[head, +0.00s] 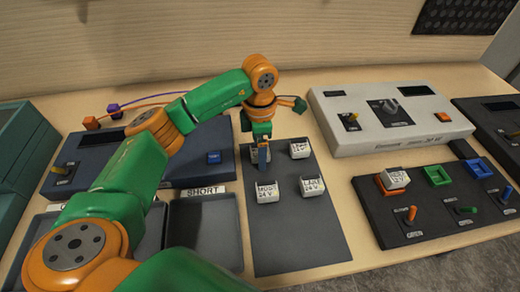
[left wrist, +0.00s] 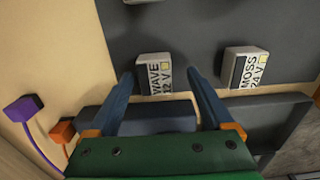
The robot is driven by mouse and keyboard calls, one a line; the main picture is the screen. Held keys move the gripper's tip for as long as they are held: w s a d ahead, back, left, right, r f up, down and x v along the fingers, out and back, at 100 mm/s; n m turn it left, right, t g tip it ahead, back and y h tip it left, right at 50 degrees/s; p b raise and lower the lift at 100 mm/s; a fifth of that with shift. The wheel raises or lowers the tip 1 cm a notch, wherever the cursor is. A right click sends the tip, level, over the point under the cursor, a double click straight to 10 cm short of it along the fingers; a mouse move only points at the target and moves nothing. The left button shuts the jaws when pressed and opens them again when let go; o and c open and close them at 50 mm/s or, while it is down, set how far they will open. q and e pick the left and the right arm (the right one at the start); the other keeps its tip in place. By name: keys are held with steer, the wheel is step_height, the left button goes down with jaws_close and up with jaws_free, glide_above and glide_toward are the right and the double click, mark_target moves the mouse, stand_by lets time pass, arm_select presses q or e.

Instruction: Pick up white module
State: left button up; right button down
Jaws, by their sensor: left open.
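Several white modules stand on a dark grey mat (head: 290,236) in the head view. My left gripper (head: 262,160) points down over the back-left one, marked WAVE 12 V (left wrist: 155,75), and mostly hides it there. In the left wrist view my open left gripper (left wrist: 160,80) has its fingertips on either side of this module, with gaps visible. The MOSS 24 V module (head: 267,191) is in front of it and also shows in the left wrist view (left wrist: 246,68). The LAKE 24 V module (head: 311,187) and another white module (head: 300,149) stand to the right. My right gripper is out of view.
A black console (head: 420,228) at the right has coloured sockets, switches and a white module (head: 395,178). A pale console (head: 390,120) stands behind it. Dark trays, one labelled SHORT (head: 205,225), lie left of the mat. The mat's front part is clear.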

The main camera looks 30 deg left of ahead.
arm_select(q)
steer(key=shift+w+a+f, duration=0.1)
steer(key=shift+f, duration=0.4)
steer(key=shift+w+a+f, duration=0.1)
steer(key=shift+w+f, duration=0.15)
steer(key=shift+s+r, duration=0.15)
steer(key=c, duration=0.9)
jaws_close()
